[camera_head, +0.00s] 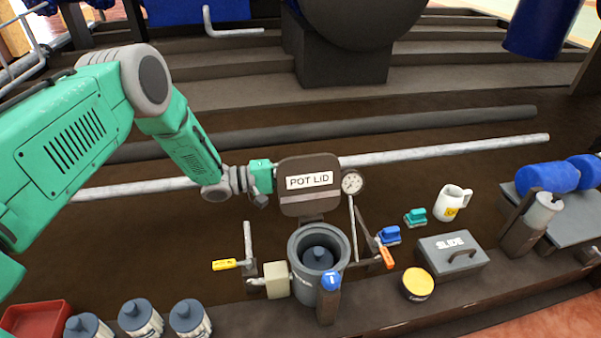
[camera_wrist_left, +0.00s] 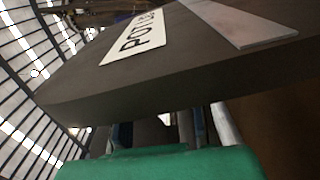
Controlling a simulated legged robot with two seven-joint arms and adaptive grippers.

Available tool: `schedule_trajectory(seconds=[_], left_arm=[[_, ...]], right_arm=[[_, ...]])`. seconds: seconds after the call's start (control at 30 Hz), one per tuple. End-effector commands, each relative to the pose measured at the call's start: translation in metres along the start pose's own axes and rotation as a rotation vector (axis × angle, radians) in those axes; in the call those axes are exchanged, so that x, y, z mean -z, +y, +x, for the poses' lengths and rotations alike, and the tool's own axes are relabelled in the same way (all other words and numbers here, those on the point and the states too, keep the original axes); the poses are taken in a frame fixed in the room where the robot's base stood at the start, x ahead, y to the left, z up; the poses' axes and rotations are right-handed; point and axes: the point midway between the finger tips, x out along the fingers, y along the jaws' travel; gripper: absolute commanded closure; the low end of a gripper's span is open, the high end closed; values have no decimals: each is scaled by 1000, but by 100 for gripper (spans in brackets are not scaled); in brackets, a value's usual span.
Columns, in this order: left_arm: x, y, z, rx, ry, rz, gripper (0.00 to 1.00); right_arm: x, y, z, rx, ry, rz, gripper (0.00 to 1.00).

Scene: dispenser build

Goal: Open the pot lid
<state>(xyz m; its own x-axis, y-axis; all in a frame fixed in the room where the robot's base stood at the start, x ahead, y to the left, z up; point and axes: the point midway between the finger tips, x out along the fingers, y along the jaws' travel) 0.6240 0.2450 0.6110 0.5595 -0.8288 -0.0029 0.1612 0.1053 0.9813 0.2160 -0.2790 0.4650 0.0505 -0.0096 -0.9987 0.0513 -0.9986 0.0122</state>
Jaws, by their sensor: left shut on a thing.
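The pot lid (camera_head: 309,199) is a dark brown slab with a white "POT LID" label. It stands raised and upright behind the open grey pot (camera_head: 318,258). A dark blue-grey piece sits inside the pot. My left gripper (camera_head: 270,178) is at the lid's left edge and is shut on it. In the left wrist view the lid (camera_wrist_left: 190,75) fills the middle, with its label tilted. The green gripper body shows below it, and the fingers are mostly hidden under the lid. My right gripper is in neither view.
A round gauge (camera_head: 352,183), a yellow-handled lever (camera_head: 225,265) and an orange-handled lever (camera_head: 386,257) surround the pot. Several grey canisters (camera_head: 141,318) and a red tray (camera_head: 36,318) stand front left.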

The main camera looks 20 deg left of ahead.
Motion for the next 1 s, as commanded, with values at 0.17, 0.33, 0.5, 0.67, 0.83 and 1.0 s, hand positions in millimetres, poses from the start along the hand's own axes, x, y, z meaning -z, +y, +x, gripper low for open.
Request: schedule_trajectory(seconds=[0.17, 0.33, 0.5, 0.67, 0.83, 1.0], left_arm=[[-2, 0, 3, -2, -6, 0, 69], [-1, 0, 1, -2, -3, -1, 69], [1, 0, -4, -3, -1, -2, 69], [1, 0, -24, -3, 2, -1, 69], [1, -1, -60, -2, 1, -3, 69], [0, -1, -92, -1, -1, -1, 69]], right_arm=[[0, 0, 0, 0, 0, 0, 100], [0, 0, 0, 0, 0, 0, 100], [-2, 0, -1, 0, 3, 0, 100], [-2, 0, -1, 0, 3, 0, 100], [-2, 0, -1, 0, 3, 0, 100], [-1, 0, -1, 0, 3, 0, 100]])
